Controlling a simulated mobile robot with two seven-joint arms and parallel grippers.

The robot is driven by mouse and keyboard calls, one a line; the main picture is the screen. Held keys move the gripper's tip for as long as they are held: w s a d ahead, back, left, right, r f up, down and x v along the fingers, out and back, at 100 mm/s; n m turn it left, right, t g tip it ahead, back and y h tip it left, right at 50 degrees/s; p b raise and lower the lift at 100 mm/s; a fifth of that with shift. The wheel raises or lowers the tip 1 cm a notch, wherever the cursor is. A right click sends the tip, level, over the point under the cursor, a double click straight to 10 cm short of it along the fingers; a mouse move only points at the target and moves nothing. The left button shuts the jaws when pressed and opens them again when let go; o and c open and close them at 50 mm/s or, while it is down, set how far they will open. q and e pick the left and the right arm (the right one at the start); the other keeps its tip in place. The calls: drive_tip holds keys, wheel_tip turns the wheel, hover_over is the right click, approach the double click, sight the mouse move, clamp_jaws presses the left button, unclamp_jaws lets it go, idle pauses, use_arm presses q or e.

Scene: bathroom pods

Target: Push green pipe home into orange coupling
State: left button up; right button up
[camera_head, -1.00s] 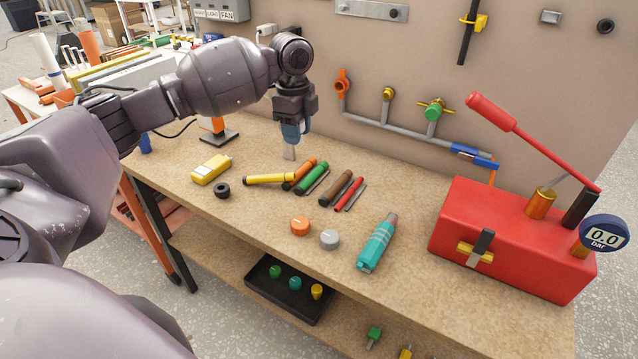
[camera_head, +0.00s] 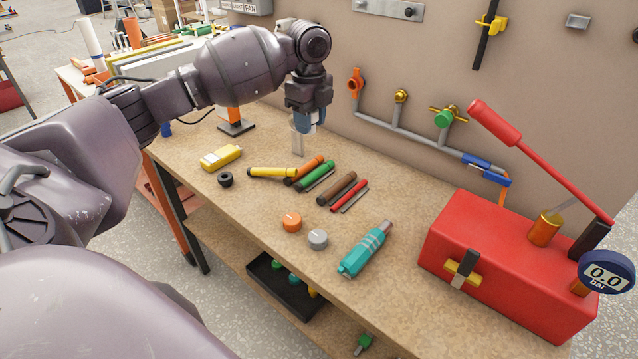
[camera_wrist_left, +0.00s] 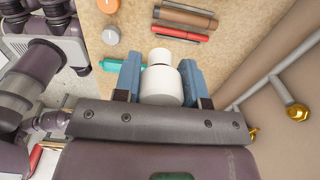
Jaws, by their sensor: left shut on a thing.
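My left gripper (camera_head: 306,120) points down over the back of the workbench. In the left wrist view its blue fingers (camera_wrist_left: 160,80) are shut on a white cylinder (camera_wrist_left: 160,58), whose lower end (camera_head: 297,144) shows below the fingers in the head view. An orange piece on a stand (camera_head: 235,115) is left of the gripper, partly behind the arm. I cannot tell whether it is the coupling. My right gripper is out of view.
An orange cap (camera_head: 291,222), a grey cap (camera_head: 318,239) and a teal tool (camera_head: 366,251) lie on the bench. A red pump box (camera_head: 510,260) stands at the right. Wall piping (camera_head: 420,138) runs behind. A yellow device (camera_head: 221,157) and black ring (camera_head: 225,180) are left.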

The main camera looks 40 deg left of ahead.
use_arm(q)
drive_tip(key=b, duration=0.2)
hover_over(311, 198)
wheel_tip(311, 198, down, 14)
drive_tip(key=shift+r, duration=0.1)
wheel_tip(311, 198, down, 6)
drive_tip(key=shift+s+b, duration=0.1)
drive_tip(key=shift+b, duration=0.2)
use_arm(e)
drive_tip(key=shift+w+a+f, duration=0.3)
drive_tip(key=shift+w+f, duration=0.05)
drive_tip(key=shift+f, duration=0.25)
use_arm(q)
drive_tip(key=shift+f, duration=0.2)
drive_tip(key=o, duration=1.1)
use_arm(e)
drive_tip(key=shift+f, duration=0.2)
